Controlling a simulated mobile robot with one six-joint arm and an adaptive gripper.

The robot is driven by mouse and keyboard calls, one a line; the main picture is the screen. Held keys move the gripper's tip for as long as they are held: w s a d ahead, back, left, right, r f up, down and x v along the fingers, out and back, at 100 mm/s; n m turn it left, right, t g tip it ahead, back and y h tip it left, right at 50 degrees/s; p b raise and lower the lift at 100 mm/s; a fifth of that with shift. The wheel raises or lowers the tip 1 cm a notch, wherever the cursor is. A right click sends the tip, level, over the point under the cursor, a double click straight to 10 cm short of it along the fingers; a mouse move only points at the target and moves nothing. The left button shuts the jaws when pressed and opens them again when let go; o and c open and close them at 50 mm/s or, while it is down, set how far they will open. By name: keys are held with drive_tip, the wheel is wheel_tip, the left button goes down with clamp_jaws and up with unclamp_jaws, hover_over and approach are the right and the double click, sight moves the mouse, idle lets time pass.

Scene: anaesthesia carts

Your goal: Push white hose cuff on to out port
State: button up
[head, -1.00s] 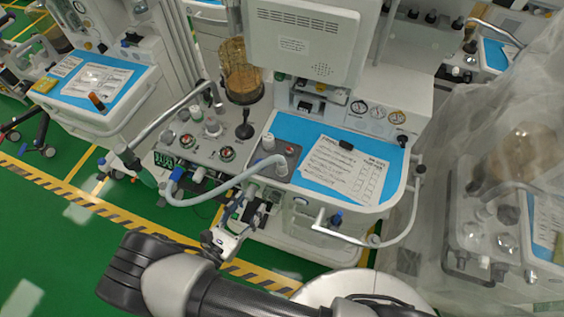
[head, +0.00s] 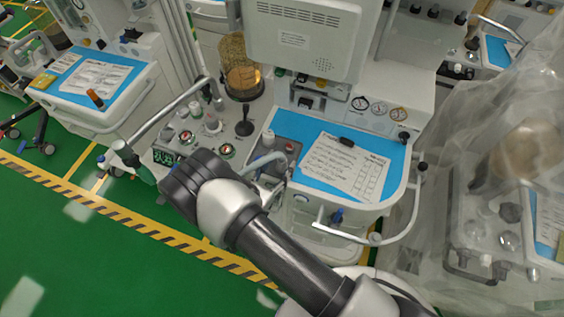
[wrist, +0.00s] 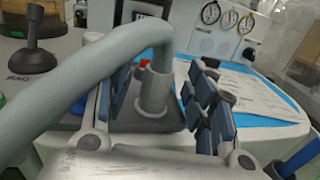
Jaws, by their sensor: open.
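A pale grey-white hose (wrist: 75,95) arches across the wrist view from the left and bends down into its white cuff (wrist: 154,92). The cuff stands upright over a dark grey block (wrist: 178,142) with a red button. My gripper (wrist: 165,80) is open, one finger on each side of the cuff, the left finger closer.
The cart's blue worktop (head: 300,127) holds printed sheets (head: 345,168). A black knob (head: 244,122) stands left of the block. A rail (head: 345,238) runs along the cart's front. A plastic-covered cart (head: 500,190) is at right; green floor is open at left.

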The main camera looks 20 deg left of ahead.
drive_tip(key=shift+x, duration=1)
drive_tip(key=shift+a, duration=0.1)
drive_tip(key=c, duration=1.1)
